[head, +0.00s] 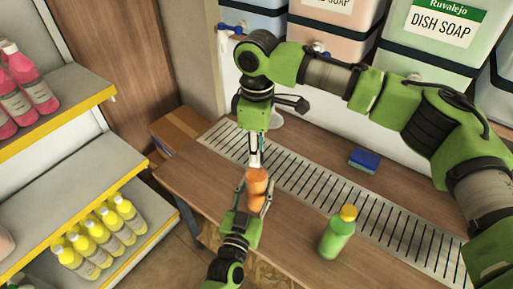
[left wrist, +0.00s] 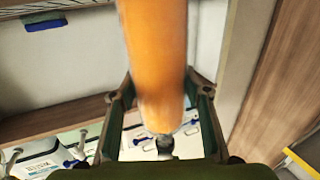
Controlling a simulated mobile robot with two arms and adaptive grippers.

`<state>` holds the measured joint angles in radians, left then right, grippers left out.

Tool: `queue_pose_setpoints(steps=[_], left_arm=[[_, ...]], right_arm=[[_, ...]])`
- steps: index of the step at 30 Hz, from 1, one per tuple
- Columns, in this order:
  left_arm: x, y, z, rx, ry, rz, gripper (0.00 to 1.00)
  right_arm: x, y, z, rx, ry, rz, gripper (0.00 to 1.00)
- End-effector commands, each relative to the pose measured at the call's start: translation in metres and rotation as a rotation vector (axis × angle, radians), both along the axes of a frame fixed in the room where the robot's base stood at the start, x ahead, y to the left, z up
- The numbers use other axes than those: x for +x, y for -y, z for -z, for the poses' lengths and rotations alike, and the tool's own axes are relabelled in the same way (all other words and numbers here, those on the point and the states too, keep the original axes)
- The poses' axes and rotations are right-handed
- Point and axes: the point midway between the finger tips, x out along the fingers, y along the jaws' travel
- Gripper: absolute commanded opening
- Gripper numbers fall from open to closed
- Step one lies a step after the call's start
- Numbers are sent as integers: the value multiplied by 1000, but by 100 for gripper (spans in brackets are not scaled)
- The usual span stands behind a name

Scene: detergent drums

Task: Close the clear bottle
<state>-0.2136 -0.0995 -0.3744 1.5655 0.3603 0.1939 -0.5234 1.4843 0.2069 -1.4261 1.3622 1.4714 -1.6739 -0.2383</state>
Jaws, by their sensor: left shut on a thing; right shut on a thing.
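The bottle with orange contents (head: 256,186) stands near the left part of the wooden table, directly below my right gripper. My left gripper (head: 256,203) comes from the front and is shut around the bottle's body. In the left wrist view the orange bottle (left wrist: 158,60) fills the space between the fingers of my left gripper (left wrist: 160,112). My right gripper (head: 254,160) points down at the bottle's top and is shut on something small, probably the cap. The fingers hide most of it, so I cannot tell whether it touches the bottle's neck.
A green bottle with a yellow cap (head: 337,236) stands to the right on the table. A blue sponge (head: 364,159) lies behind, beyond the slotted metal drain (head: 315,190). Large soap drums (head: 432,45) line the back. Shelves with yellow bottles (head: 104,238) and pink bottles stand at left.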

Motion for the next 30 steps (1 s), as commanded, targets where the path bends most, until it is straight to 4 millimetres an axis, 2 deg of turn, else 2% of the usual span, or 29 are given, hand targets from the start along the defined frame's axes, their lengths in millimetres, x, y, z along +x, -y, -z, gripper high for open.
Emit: queue_pose_setpoints(steps=[28, 29, 30], left_arm=[[0, 0, 1, 0, -1, 0, 5], [0, 0, 1, 0, -1, 0, 0], [0, 0, 1, 0, -1, 0, 0]], right_arm=[[0, 0, 12, 0, -1, 2, 17], [0, 0, 12, 0, -1, 2, 17], [0, 0, 12, 0, 0, 4, 17]])
